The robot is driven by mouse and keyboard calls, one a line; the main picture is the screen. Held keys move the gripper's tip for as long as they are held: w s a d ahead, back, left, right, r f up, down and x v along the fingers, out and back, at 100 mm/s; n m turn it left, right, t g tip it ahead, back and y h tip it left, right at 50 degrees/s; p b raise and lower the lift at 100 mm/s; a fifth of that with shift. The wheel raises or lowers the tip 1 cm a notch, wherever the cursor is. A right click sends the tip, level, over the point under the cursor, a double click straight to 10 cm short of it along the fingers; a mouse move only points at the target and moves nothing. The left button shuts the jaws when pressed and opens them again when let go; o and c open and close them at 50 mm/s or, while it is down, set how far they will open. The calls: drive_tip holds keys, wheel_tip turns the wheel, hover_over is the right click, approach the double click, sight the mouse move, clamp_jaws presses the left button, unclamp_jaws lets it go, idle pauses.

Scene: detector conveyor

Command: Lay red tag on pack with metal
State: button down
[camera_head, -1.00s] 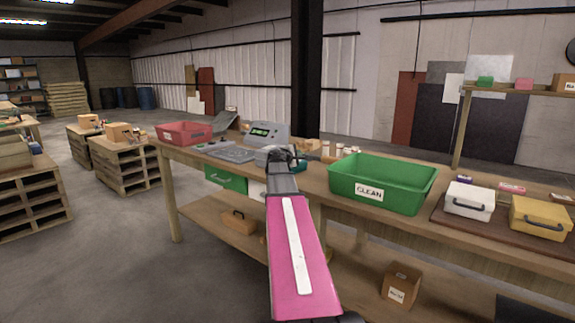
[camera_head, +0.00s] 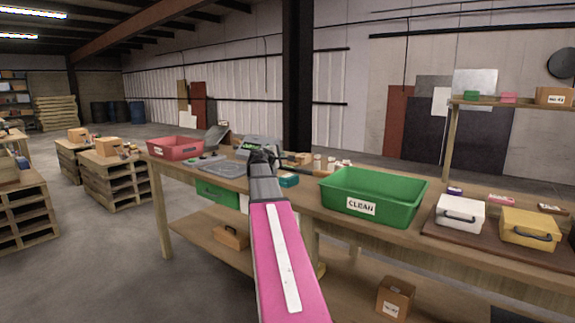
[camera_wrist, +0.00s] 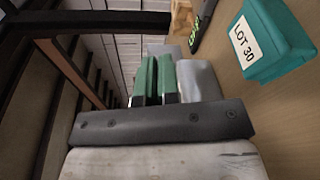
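My gripper (camera_head: 262,157) reaches over the far part of the workbench, in front of the grey detector unit. In the wrist view its two green-padded fingers (camera_wrist: 155,75) lie close together with only a thin gap, and no object shows between them. A teal pack labelled LOT 30 (camera_wrist: 272,40) lies on the bench to the right of the fingers, apart from them. It also shows beside my gripper in the head view (camera_head: 288,180). The detector's green display (camera_head: 258,146) is partly hidden by my arm. I cannot make out a red tag for certain.
A red bin (camera_head: 175,149) stands at the bench's left end. A green CLEAN bin (camera_head: 371,190) stands right of my arm. A white case (camera_head: 460,213) and a yellow case (camera_head: 529,229) sit on a brown mat, with small coloured boxes behind them.

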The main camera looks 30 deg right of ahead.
drive_tip(key=a+r, duration=0.5)
drive_tip(key=a, duration=0.3)
drive_tip(key=w+a+f+n+t+y, duration=0.2)
drive_tip(key=a+n+t+y, duration=0.35)
drive_tip(key=a, duration=1.05)
drive_tip(key=w+a+f+n+t+y, duration=0.25)
drive_tip(key=a+n+y, duration=0.55)
drive_tip(key=a, duration=0.9)
drive_tip(key=m+g+h, duration=1.2)
drive_tip(key=m+h, duration=0.4)
drive_tip(key=m, duration=0.4)
hover_over(289, 181)
drive_tip(key=s+d, duration=0.1)
drive_tip(key=s, duration=0.2)
wheel_tip(289, 181, down, 6)
drive_tip(key=r, duration=0.1)
drive_tip(key=shift+w+d+f, duration=0.1)
drive_tip(key=shift+f, duration=1)
drive_tip(key=shift+w+d+f, duration=0.1)
drive_tip(key=shift+f, duration=1)
drive_tip(key=shift+f, duration=0.65)
